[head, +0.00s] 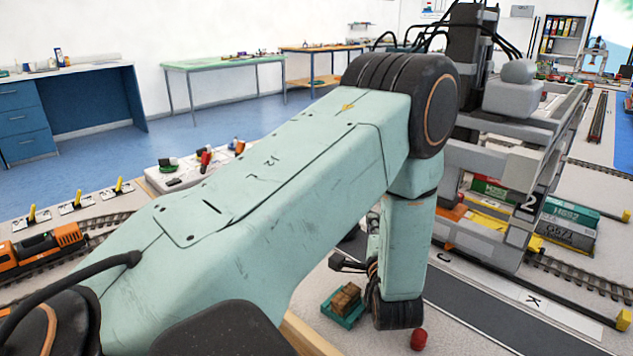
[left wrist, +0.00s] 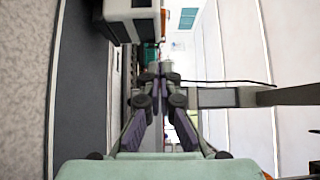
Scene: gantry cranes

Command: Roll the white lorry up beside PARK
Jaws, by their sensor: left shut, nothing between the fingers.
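A pale, box-shaped body with a dark side (left wrist: 130,20) shows at the top of the left wrist view, beside the dark road strip. It may be the white lorry, but too little of it shows to be sure. My left gripper (left wrist: 162,75) is shut and empty, its fingertips together, and the pale body is apart from them. In the head view my left arm hides much of the road, and I cannot make out the lorry there. No PARK marking is readable in either view.
A grey gantry crane (head: 500,200) stands over stacked containers (head: 568,222). A green tray with brown blocks (head: 345,303) and a red knob (head: 418,339) are near my arm. An orange locomotive (head: 40,250) stands left.

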